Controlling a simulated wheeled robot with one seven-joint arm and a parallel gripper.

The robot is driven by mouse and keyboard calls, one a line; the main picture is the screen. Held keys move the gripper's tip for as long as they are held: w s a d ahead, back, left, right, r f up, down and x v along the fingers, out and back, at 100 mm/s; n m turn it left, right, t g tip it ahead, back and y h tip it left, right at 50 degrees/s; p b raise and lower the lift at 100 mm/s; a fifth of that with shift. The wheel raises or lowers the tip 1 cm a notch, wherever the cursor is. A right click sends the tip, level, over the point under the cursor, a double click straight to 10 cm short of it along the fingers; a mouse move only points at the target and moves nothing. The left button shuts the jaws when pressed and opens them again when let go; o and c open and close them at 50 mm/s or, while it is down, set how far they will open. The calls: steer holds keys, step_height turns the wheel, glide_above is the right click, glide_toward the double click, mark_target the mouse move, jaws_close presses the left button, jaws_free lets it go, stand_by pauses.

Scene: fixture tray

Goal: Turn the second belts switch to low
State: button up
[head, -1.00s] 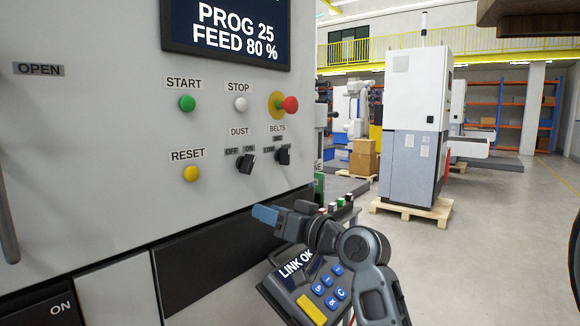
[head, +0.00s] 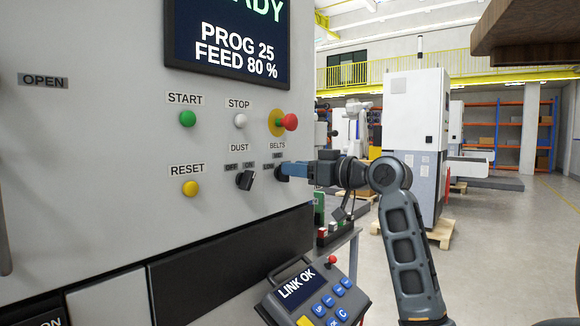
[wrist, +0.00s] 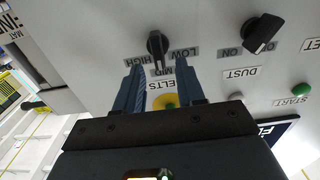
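The BELTS switch is a dark rotary knob (head: 282,171) on the grey machine panel, right of the DUST switch and below the red button. In the head view my gripper hides part of it. In the wrist view, which is upside down, the knob (wrist: 156,43) has LOW, MID and HIGH labels around it. Its grip appears roughly in line with MID (wrist: 160,72). I see only one BELTS switch. My gripper (wrist: 156,66) is open, its two blue fingers spread and pointing at the knob. The knob lies between the finger lines, near the tips; contact cannot be told.
The DUST switch (head: 245,179) sits close to the left of BELTS. The red button (head: 289,122) sticks out just above. START, STOP and RESET buttons are further left. A keypad reading LINK OK (head: 308,295) stands below my arm. Open floor lies to the right.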

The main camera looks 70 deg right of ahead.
steer(key=shift+x, duration=1.4)
steer(key=shift+c, duration=0.4)
jaws_close()
